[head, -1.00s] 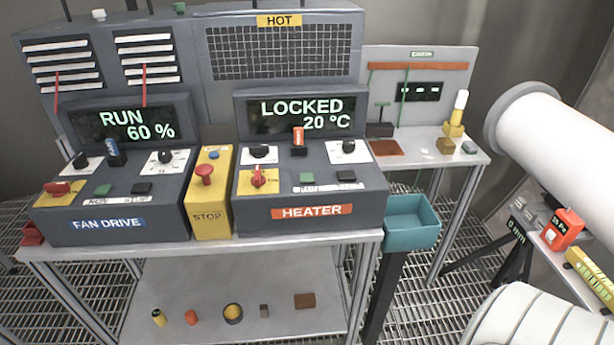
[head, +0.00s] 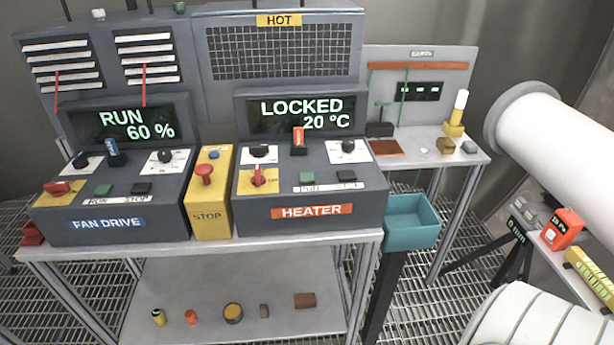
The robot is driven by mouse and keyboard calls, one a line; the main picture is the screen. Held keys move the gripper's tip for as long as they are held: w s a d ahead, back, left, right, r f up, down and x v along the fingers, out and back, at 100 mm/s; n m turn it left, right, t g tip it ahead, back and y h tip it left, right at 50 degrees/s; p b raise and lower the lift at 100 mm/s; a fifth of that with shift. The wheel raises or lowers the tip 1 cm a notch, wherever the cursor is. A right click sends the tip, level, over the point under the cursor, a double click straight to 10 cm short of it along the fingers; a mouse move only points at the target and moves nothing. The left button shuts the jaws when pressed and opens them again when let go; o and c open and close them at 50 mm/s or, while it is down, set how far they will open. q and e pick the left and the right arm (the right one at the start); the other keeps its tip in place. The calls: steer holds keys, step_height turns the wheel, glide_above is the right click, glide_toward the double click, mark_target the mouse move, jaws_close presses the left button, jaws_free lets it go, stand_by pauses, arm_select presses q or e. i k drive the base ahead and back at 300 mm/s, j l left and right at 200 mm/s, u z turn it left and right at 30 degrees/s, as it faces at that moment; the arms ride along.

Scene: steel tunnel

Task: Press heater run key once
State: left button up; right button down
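The heater box (head: 310,195) stands on the right part of the steel bench, with an orange HEATER label (head: 312,211). Its display (head: 301,112) reads LOCKED and 20 °C. On its sloped panel are a green key (head: 306,177) and a black key (head: 346,175), over a white label strip whose lettering is too small to read surely. A red rotary switch (head: 258,177) on a yellow plate sits at the left. An orange-topped key or lever (head: 298,138) stands upright behind the keys. Neither of my grippers shows in the head view.
The fan drive box (head: 112,200) stands to the left, its display reading RUN 60 %. A yellow stop box (head: 210,198) with a red button sits between the boxes. A teal bin (head: 410,222) hangs at the right. A large white pipe (head: 555,135) lies further right.

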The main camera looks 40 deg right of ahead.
mark_target(304, 178)
steer(key=i+j, duration=0.15)
steer(key=i, duration=0.15)
steer(key=i+j, duration=0.15)
steer(key=i, duration=0.2)
steer(key=z, duration=1.65)
